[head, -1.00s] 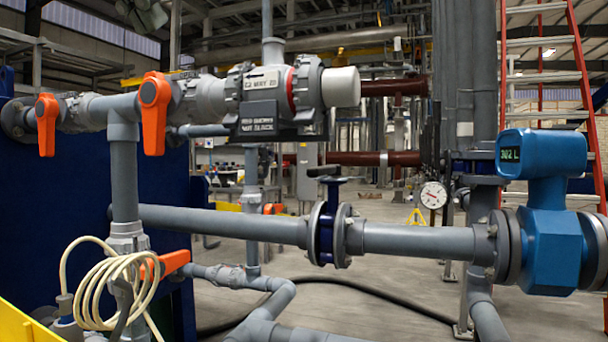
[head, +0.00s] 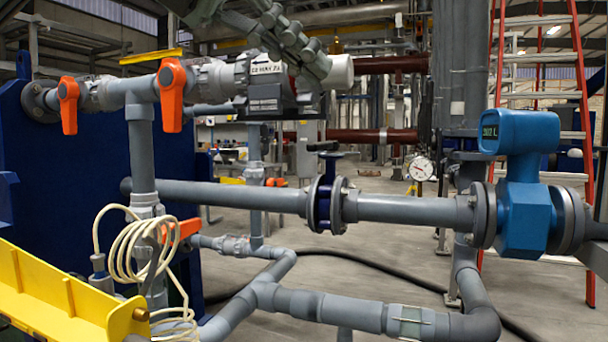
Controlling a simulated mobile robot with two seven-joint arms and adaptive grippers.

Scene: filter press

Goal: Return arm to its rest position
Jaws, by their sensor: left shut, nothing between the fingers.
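My left gripper (head: 308,58) shows at the top of the head view, its arm coming in from the upper left. It is shut and empty. It is in front of the upper valve body and its label (head: 266,69), hiding part of them. I cannot tell whether it touches the valve body. Two orange handles on the upper pipe, the left one (head: 68,104) and the right one (head: 171,94), hang down, apart from the gripper. My right gripper is out of view.
A grey pipe with a dark blue flanged valve (head: 325,200) crosses the middle. A blue flow meter (head: 523,190) is on the right, before a red ladder (head: 494,60). A coiled cream cable (head: 135,250) and a yellow frame (head: 70,300) are lower left.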

